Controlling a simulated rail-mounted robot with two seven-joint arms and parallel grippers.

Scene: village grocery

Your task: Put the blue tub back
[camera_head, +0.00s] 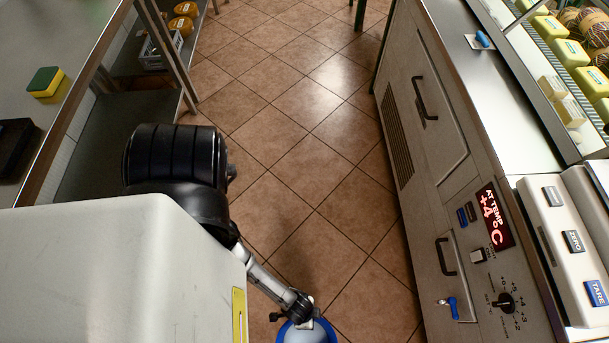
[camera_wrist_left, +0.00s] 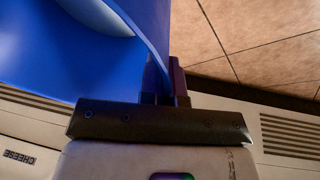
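The blue tub (camera_head: 326,327) shows at the bottom edge of the head view, partly cut off. A pale rounded surface shows inside its blue rim. In the left wrist view the tub (camera_wrist_left: 60,55) fills the upper left, with a pale round patch inside. My left gripper (camera_head: 303,310) is at the tub's near-top rim in the head view. In the left wrist view its two dark fingers (camera_wrist_left: 166,80) stand close together on either side of the tub's wall, shut on it. The tub's lower part is hidden. My right gripper is in neither view.
A counter with a drawer front (camera_head: 445,257) and temperature display (camera_head: 495,215) runs along the right; a scale (camera_head: 570,240) is on it. Tiled floor (camera_head: 315,150) between is clear.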

